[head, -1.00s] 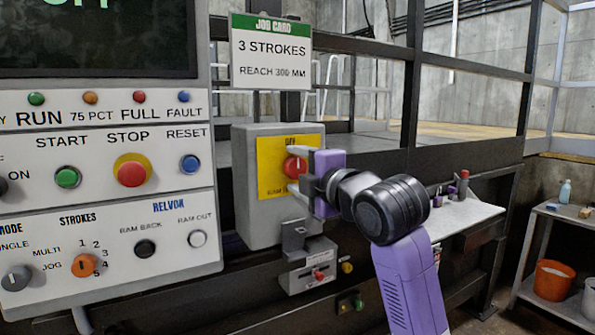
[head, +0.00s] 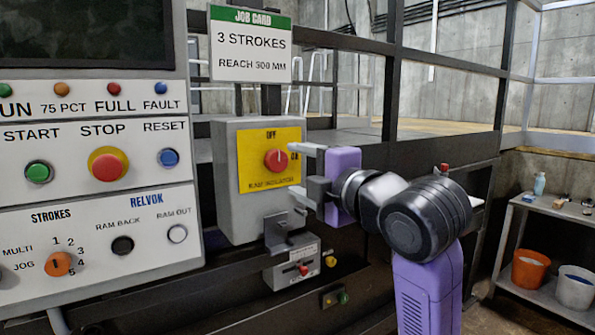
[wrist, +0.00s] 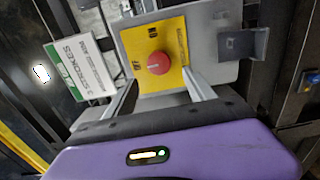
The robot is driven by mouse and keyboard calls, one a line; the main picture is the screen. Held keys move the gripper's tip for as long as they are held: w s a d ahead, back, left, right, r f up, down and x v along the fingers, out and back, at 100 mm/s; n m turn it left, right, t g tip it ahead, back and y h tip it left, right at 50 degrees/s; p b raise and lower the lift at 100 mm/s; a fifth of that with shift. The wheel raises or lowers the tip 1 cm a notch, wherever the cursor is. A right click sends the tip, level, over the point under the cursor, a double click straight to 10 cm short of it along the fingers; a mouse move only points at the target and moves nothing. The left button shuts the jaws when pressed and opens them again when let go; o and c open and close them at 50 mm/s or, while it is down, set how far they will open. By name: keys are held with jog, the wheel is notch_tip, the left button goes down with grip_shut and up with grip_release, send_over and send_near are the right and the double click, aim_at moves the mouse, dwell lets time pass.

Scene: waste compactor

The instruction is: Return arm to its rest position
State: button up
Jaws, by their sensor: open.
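My gripper (head: 298,172) is open and empty in the head view, just right of the red rotary knob (head: 276,160) on a yellow plate (head: 256,178). The plate is on a grey switch box (head: 224,205). The fingers point left towards the box and stand clear of the knob. In the wrist view the red knob (wrist: 158,63) lies ahead, between and beyond the two spread fingers (wrist: 162,98). The knob's white mark points up towards OFF in the head view. My purple and black arm reaches in from the lower right.
A control panel (head: 90,225) with buttons stands at the left, under a dark screen. A job card (head: 251,46) stands above the box. A small lever unit (head: 291,268) and a bracket (head: 284,235) sit below it. A shelf with buckets (head: 530,268) stands at the right.

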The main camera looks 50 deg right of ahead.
dwell(0.4)
notch_tip(320, 180, up, 6)
jog(key=s+m+t, duration=0.1)
jog(key=m+t, duration=0.2)
jog(key=m, duration=0.1)
jog(key=s+a+f+m+h, duration=0.1)
jog(key=s+a+f+m, duration=0.3)
jog(key=f, duration=0.5)
jog(key=s+a+f+m+h, duration=0.1)
jog(key=s+a+f+m, duration=0.15)
jog(key=f+m, duration=0.5)
jog(key=s+a+f+m+h, duration=0.1)
jog(key=s+a+f+m, duration=0.25)
jog(key=f, duration=0.65)
jog(key=s+a+f+n+g+y, duration=0.1)
jog(key=s+a+f+g+y, duration=0.1)
jog(key=s+a+f, duration=0.2)
jog(key=s+a+f+n+g+y, duration=0.1)
jog(key=s+a+f+y, duration=0.2)
jog(key=s+f, duration=0.5)
jog(key=s+a+f+n+g+y, duration=0.2)
jog(key=s+a+f+y, duration=0.1)
jog(key=s+a+f, duration=0.2)
jog(key=s+f, duration=0.2)
jog(key=s, duration=0.2)
jog(key=shift+s+a+g, duration=0.2)
jog(key=shift+s+g, duration=0.1)
